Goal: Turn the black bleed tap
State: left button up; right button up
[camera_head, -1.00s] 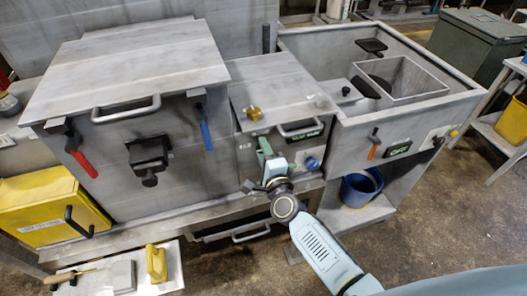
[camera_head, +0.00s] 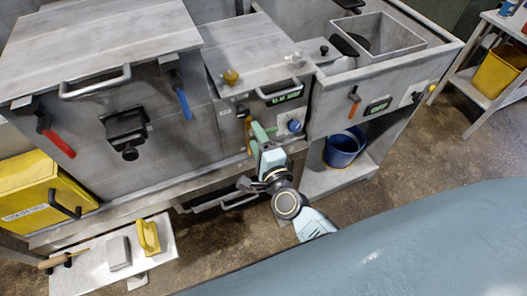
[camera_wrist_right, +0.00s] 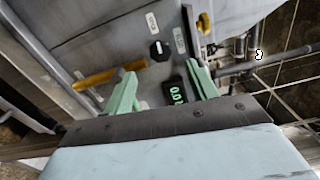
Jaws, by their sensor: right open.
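A black knob (camera_wrist_right: 160,50) with a white mark sits on a grey panel in the right wrist view; I cannot tell for sure that it is the bleed tap. My right gripper (camera_wrist_right: 163,84) is open, its two green fingers apart and pointing at the panel, with the knob beyond the gap between them. My left gripper is not in view.
An orange handle (camera_wrist_right: 95,77) lies beside one finger, and a lit display (camera_wrist_right: 178,93) is near the other. A blue bucket (camera_head: 344,148) stands on the lower shelf at right. Open floor lies in front.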

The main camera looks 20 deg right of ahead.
jog(key=shift+s, duration=2.3)
jog(key=s+f+n+g+y+b, duration=0.1)
jog(key=s+f+n+g+b, duration=0.2)
jog(key=f, duration=0.8)
jog(key=s+f+n+g+b, duration=0.15)
jog(key=s+f+n, duration=0.3)
jog(key=f, duration=0.65)
jog(key=s+f+n+g+y+b, duration=0.15)
jog(key=s+f+n+g, duration=0.25)
jog(key=f, duration=0.6)
jog(key=s+d+f+n+g+h+b, duration=0.1)
jog(key=s+d+f+n+g, duration=0.3)
jog(key=s+f, duration=0.6)
jog(key=s+d+f+n+g+h+b, duration=0.2)
jog(key=s+d+f+n+g+b, duration=0.2)
jog(key=s+f, duration=0.6)
jog(key=s+d+n, duration=0.1)
jog(key=s+n, duration=0.1)
jog(key=s, duration=0.3)
jog(key=shift+s+d+f+b, duration=0.3)
jog(key=shift+f, duration=0.1)
jog(key=shift+g, duration=0.25)
